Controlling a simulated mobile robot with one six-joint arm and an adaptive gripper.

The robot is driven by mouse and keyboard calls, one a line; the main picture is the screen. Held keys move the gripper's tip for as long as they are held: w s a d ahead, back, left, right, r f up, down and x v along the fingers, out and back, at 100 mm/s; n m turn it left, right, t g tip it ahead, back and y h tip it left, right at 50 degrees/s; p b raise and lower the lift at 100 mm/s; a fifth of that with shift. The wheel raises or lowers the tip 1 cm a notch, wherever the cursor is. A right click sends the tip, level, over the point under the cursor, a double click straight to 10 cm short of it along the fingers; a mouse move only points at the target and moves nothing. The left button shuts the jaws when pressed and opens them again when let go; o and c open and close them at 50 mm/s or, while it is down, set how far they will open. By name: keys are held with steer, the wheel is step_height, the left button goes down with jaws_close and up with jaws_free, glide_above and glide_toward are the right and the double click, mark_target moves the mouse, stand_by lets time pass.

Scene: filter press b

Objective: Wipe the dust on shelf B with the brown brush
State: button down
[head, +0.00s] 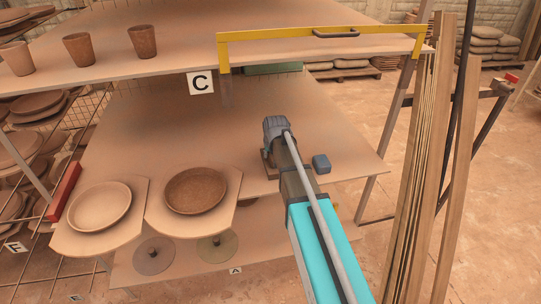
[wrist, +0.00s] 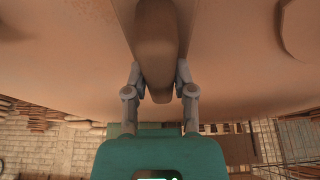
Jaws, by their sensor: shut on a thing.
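My gripper (wrist: 160,88) is shut on the brown brush (wrist: 157,38), with one grey finger on each side of it in the wrist view. The brush is a long rounded brown piece reaching up and away from the fingers. In the head view my arm reaches over the middle shelf (head: 190,125), between the shelf marked C and the lower one marked A; no B label shows. A small brown part shows beside my wrist there, but my arm hides most of the grip. Whether the brush touches the shelf is unclear.
Two plates, one pale (head: 99,206) and one brown (head: 195,190), sit on boards at the front left. The upper shelf (head: 160,72) carries cups and a yellow bar (head: 270,36). Wooden posts (head: 425,170) stand at right.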

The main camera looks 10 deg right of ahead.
steer(key=shift+w, duration=1.75)
steer(key=shift+s+d, duration=0.1)
steer(key=shift+d, duration=1.1)
steer(key=shift+f, duration=0.1)
steer(key=shift+s, duration=1.95)
steer(key=shift+s, duration=2.05)
steer(key=shift+s+f, duration=0.1)
